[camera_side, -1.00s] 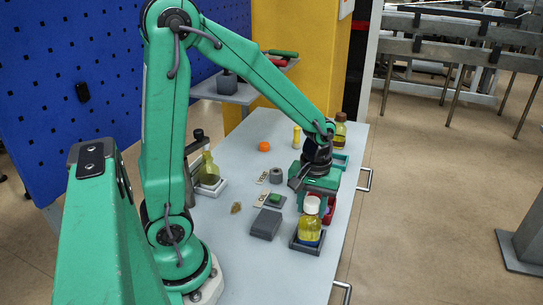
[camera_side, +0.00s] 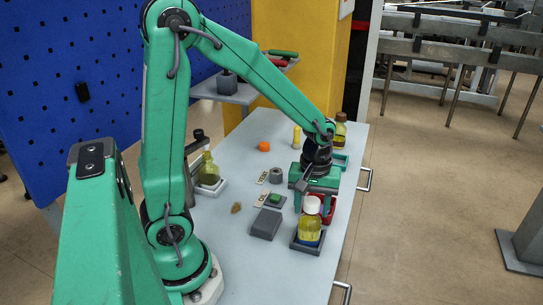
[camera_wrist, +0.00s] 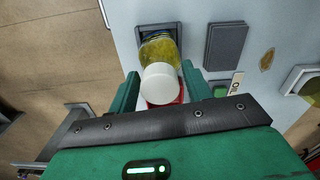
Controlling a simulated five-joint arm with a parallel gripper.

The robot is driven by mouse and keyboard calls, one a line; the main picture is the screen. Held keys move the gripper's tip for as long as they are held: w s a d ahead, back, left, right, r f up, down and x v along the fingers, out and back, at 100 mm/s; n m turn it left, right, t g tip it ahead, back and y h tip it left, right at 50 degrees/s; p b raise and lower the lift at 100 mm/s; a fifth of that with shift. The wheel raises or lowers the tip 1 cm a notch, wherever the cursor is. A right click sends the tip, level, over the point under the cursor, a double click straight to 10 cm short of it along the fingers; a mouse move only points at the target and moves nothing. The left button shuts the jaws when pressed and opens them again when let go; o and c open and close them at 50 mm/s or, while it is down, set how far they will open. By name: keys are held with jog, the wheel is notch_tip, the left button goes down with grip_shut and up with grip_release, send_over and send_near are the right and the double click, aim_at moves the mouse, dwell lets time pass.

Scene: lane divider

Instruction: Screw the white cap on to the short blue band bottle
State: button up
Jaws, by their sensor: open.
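The bottle (camera_side: 309,229) holds yellow liquid and shows blue near its base. It stands upright in a dark grey square holder (camera_side: 296,246) near the table's right edge. The white cap (camera_side: 312,204) is on top of the bottle; how tightly it sits cannot be told. In the wrist view the cap (camera_wrist: 160,84) hides part of the bottle (camera_wrist: 160,49). My gripper (camera_wrist: 160,74) is open, one green finger on each side of the cap with gaps. In the side view my gripper (camera_side: 314,195) is just behind the cap.
A red tray (camera_side: 329,210) is partly hidden behind the cap. A dark grey block (camera_side: 265,224) and a green-topped block (camera_side: 275,200) stand left of the bottle. An orange cap (camera_side: 264,146), a grey cylinder (camera_side: 275,175) and another bottle (camera_side: 209,171) are farther off.

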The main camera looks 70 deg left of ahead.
jog(key=shift+n, duration=0.8)
jog(key=shift+n, duration=0.3)
jog(key=shift+n, duration=0.6)
jog(key=shift+n, duration=0.9)
jog(key=shift+n, duration=0.8)
